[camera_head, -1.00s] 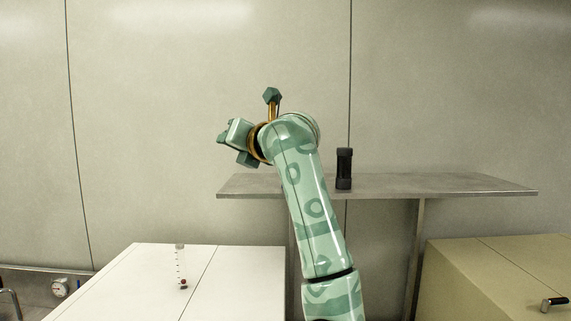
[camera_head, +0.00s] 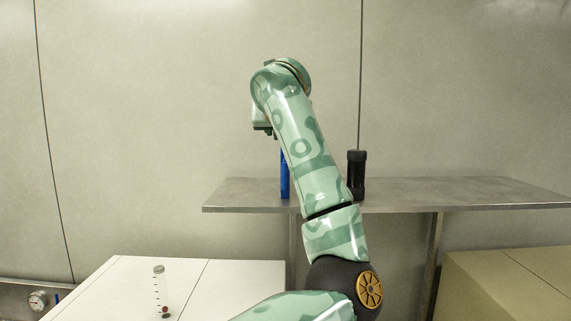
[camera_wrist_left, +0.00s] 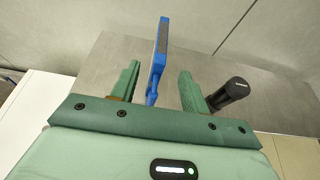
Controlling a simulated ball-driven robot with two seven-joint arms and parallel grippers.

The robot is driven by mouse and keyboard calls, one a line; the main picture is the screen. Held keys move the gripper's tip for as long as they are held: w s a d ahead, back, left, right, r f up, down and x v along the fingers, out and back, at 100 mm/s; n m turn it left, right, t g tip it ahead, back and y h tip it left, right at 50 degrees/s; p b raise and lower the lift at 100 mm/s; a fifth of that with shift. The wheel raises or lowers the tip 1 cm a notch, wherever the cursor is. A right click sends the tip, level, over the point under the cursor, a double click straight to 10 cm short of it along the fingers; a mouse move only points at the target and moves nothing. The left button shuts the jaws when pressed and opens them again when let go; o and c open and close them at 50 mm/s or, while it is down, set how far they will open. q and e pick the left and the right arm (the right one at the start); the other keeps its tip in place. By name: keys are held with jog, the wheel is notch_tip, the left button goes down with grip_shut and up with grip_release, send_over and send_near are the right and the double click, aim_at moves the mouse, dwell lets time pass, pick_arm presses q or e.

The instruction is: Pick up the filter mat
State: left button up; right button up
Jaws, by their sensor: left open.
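The blue object, which I take for the filter mat (camera_head: 285,175), stands upright on the grey metal shelf (camera_head: 460,190), partly hidden behind my left arm in the head view. In the left wrist view the mat (camera_wrist_left: 157,55) shows nearly edge-on, with a blue frame and a grey strip. My left gripper (camera_wrist_left: 158,78) is open, with one finger on each side of the mat and gaps visible on both sides. In the head view only part of this gripper (camera_head: 264,132) shows, above the mat. My right gripper is not in view.
A black cylinder (camera_head: 357,175) stands on the shelf right of the mat; in the wrist view it is close to the right finger. A clear tube with a red bottom (camera_head: 162,292) stands on the white cabinet (camera_head: 110,290). A beige cabinet (camera_head: 500,280) is at right.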

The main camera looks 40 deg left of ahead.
pick_arm(q)
jog(key=p+x, duration=0.2)
jog(key=x, duration=0.5)
jog(key=shift+w+a, duration=0.1)
jog(key=shift+a, duration=0.1)
jog(key=shift+w+a+f, duration=0.15)
jog(key=shift+w+f, duration=0.05)
jog(key=p, duration=0.1)
jog(key=w+p, duration=0.1)
jog(key=w+a+p, duration=0.1)
jog(key=shift+w+a+f, duration=0.1)
jog(key=shift+w+f, duration=0.1)
jog(key=shift+f, duration=0.1)
jog(key=shift+p+x, duration=0.4)
jog(key=shift+x, duration=0.7)
jog(key=shift+a+f, duration=0.15)
jog(key=shift+f, duration=0.15)
jog(key=shift+s+d+r, duration=0.1)
jog(key=shift+d, duration=0.15)
jog(key=c, duration=0.7)
grip_shut()
jog(key=shift+a, duration=0.1)
